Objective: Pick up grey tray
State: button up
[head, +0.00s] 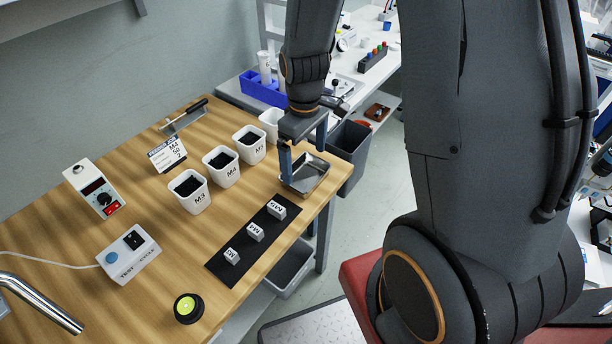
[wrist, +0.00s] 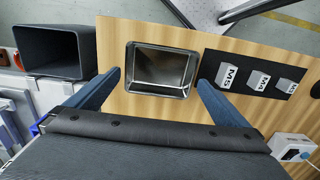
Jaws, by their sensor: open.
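The grey tray (head: 310,176) is a small shiny metal tray at the right edge of the wooden table. My gripper (head: 304,148) is over the tray with its blue fingers apart. In the wrist view the tray (wrist: 159,88) lies between the two fingertips of my gripper (wrist: 157,78), and it looks empty. One finger is at each side of it, with the left finger a little apart. The right finger is close to the tray's right rim; I cannot tell if it touches. In the head view my gripper hides part of the tray's left side.
White cups labelled M3 (head: 190,204), M4 (head: 229,175) and M5 (head: 258,155) stand left of the tray. A black strip (head: 226,266) with several labelled blocks lies in front. A grey bin (head: 352,141) stands beyond the table's right edge.

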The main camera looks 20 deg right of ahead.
aim_at(305, 179)
jog(key=shift+f+p, duration=0.55)
jog(key=shift+f, duration=2.1)
jog(key=shift+f, duration=0.1)
jog(key=c, duration=0.8)
